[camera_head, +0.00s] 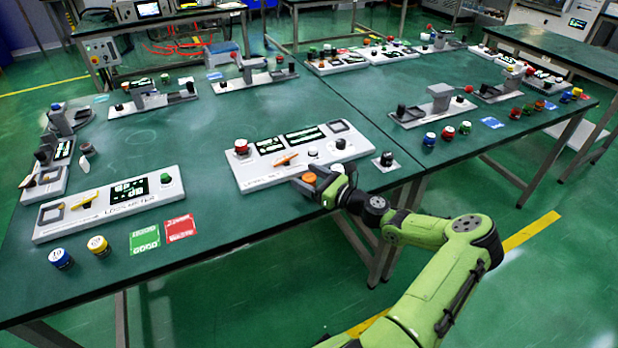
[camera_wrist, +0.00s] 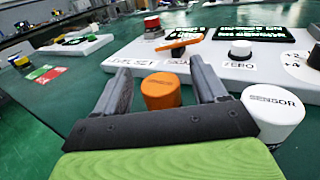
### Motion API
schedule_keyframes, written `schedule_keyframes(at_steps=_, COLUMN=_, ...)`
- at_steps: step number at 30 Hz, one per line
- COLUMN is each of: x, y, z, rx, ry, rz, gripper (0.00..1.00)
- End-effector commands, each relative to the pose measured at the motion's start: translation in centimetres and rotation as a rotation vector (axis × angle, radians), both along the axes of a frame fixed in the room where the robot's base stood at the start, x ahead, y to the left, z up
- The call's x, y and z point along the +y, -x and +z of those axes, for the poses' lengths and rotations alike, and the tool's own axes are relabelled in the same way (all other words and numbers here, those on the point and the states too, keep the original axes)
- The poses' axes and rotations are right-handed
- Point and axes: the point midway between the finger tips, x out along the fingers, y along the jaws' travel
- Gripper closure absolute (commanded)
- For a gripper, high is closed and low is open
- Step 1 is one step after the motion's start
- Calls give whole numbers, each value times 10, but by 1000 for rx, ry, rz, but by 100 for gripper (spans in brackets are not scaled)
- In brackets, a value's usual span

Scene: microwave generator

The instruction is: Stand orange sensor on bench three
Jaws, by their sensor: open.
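The orange sensor (camera_wrist: 161,92) is a short upright cylinder between the two fingers of my open gripper (camera_wrist: 163,82) in the wrist view. A gap shows on both sides of it, so the fingers do not appear to touch it. In the head view the orange sensor (camera_head: 309,178) shows at the front edge of the middle white panel, beside my gripper (camera_head: 322,183). A white cylinder marked SENSOR (camera_wrist: 273,113) stands just outside my right finger; in the head view this white cylinder (camera_head: 338,168) is partly hidden. I cannot tell which surface is bench three.
The white panel (camera_wrist: 225,72) ahead carries a red button (camera_wrist: 152,25), an orange lever (camera_wrist: 180,46) and a ZERO knob (camera_wrist: 240,50). A second panel (camera_head: 100,208), two jars (camera_head: 98,245) and cards (camera_head: 145,240) lie left. The green tabletop (camera_head: 215,125) has bare room mid-left.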

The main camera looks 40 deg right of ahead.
Motion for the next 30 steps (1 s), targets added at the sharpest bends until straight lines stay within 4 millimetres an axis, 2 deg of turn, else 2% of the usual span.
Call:
schedule_keyframes(at_steps=2, x=-2, y=4, z=3, rx=1, ry=0, rz=-2, gripper=29)
schedule_keyframes(at_steps=4, x=-5, y=16, z=4, rx=2, ry=0, rz=-4, gripper=29)
schedule_keyframes(at_steps=12, x=-17, y=87, z=5, rx=1, ry=-1, rz=-5, gripper=29)
schedule_keyframes(at_steps=15, x=-21, y=105, z=4, rx=0, ry=0, rz=-4, gripper=29)
schedule_keyframes(at_steps=18, x=-22, y=115, z=3, rx=1, ry=1, rz=-1, gripper=29)
schedule_keyframes(at_steps=20, x=-16, y=115, z=3, rx=13, ry=20, rz=22, gripper=29)
schedule_keyframes(at_steps=23, x=16, y=98, z=3, rx=88, ry=148, rz=159, gripper=29)
schedule_keyframes(at_steps=26, x=73, y=82, z=2, rx=205, ry=393, rz=407, gripper=29)
schedule_keyframes(at_steps=27, x=95, y=79, z=2, rx=247, ry=506, rz=515, gripper=29)
schedule_keyframes(at_steps=30, x=144, y=82, z=9, rx=325, ry=803, rz=783, gripper=29)
